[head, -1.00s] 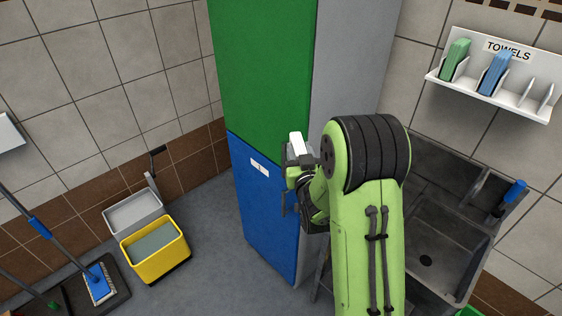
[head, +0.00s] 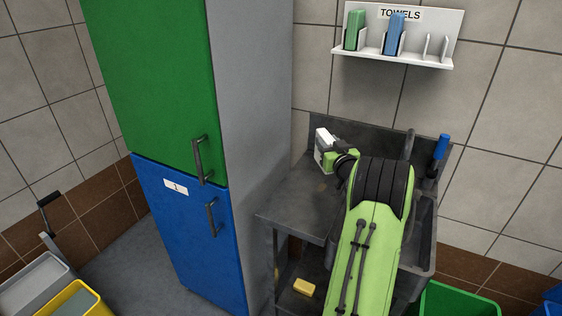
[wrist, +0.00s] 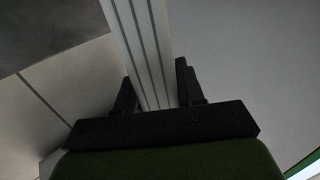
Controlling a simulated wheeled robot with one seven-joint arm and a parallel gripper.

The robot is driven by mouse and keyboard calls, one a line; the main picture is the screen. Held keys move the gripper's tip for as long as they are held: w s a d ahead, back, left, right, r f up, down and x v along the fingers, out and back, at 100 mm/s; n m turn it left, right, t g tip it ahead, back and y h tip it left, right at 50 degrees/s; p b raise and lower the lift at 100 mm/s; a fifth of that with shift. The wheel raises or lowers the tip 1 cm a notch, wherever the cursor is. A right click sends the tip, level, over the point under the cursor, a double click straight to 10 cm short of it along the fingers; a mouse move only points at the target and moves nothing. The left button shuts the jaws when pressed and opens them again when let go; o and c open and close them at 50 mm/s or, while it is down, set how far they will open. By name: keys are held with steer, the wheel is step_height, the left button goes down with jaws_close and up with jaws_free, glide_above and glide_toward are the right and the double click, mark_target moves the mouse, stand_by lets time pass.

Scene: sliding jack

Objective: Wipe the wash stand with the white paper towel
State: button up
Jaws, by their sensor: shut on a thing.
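The wash stand (head: 285,208) is a dark grey metal stand with a flat top at left and a sink at right, partly hidden by my arm. Faint brownish marks show on its flat top. My gripper (head: 328,151) is above the back of the flat top, shut on the white paper towel (head: 321,137). In the wrist view, the towel (wrist: 146,50) is a pale, layered strip between the two dark fingers of my gripper (wrist: 155,92). I cannot tell whether the towel touches the stand.
A tall green and blue cabinet (head: 190,215) stands close at left. A towel rack (head: 400,52) with green and blue towels hangs above. A blue-handled tool (head: 441,147) stands at the sink's back right. A yellow sponge (head: 304,287) lies on the lower shelf. A green bin (head: 455,302) is at right.

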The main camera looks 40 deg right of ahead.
steer(key=s+d+f+b, duration=0.2)
steer(key=s+f+b, duration=0.1)
steer(key=f, duration=0.3)
steer(key=shift+s+d+f+n+y+b, duration=0.2)
steer(key=shift+f+n+y+b, duration=0.2)
steer(key=shift+b, duration=0.2)
steer(key=shift+f+b, duration=1)
steer(key=shift+b, duration=0.35)
steer(key=shift+w+a+r+t, duration=0.15)
steer(key=shift+w+a, duration=0.15)
steer(key=shift+w, duration=0.15)
steer(key=shift+w+a+r+t, duration=0.1)
steer(key=shift+w+a+t, duration=0.05)
steer(key=shift+w+a, duration=0.2)
steer(key=shift+w+a+r, duration=0.25)
steer(key=shift+w, duration=0.15)
steer(key=shift+s+d+f, duration=0.25)
steer(key=shift+s+d, duration=0.45)
steer(key=shift+s, duration=0.1)
